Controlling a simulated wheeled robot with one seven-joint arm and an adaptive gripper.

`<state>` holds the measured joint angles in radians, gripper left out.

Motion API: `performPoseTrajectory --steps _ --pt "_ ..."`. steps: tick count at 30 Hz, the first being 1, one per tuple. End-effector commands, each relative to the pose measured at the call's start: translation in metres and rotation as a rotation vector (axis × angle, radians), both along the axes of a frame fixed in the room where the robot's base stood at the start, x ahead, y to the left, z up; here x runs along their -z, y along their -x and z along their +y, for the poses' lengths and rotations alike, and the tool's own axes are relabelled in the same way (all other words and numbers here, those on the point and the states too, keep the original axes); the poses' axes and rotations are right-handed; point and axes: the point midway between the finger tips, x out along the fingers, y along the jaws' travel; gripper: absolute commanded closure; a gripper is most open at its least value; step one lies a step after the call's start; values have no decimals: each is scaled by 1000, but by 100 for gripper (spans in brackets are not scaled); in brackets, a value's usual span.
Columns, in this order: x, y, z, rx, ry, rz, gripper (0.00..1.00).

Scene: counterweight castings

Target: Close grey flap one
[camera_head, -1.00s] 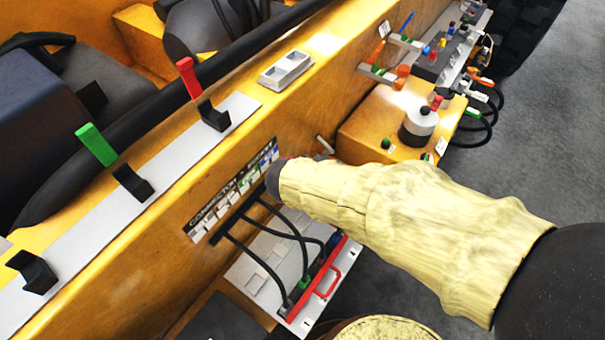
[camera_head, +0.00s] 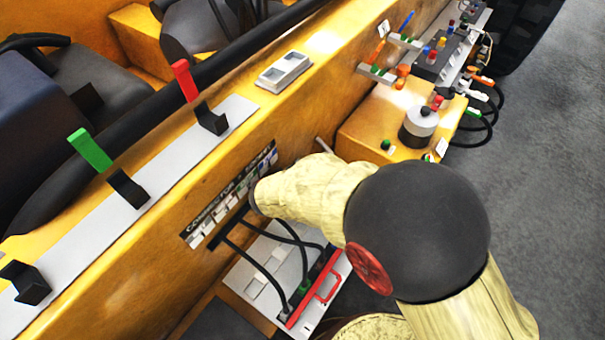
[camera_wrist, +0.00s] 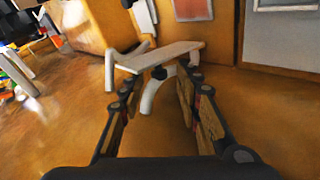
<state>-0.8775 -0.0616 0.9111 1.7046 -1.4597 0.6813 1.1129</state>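In the head view, a light grey panel (camera_head: 251,262) with several small grey plates juts out below the connector strip. I cannot tell which, if any, is grey flap one. My gripper (camera_wrist: 160,112) shows in the wrist view with its two fingers apart. A pale grey-white piece (camera_wrist: 165,56), with a flat top and curved legs, stands just ahead of and partly between the fingers. I cannot tell if they touch it. In the head view my arm hides the gripper's fingers.
Black cables (camera_head: 262,262) loop from the connector strip (camera_head: 232,198) to a red-handled block (camera_head: 322,285). A yellow box with a grey round knob (camera_head: 420,122) stands to the right. Two levers, green (camera_head: 90,150) and red (camera_head: 185,80), rise from the top ledge. Grey floor is open at right.

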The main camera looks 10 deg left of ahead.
Motion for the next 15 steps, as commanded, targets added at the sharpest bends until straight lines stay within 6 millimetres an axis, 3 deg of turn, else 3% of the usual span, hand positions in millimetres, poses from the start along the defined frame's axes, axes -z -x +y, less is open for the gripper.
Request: performPoseTrajectory --steps 8,15 --pt "1 -1 0 0 0 0 66" --pt "1 -1 0 0 0 0 80"
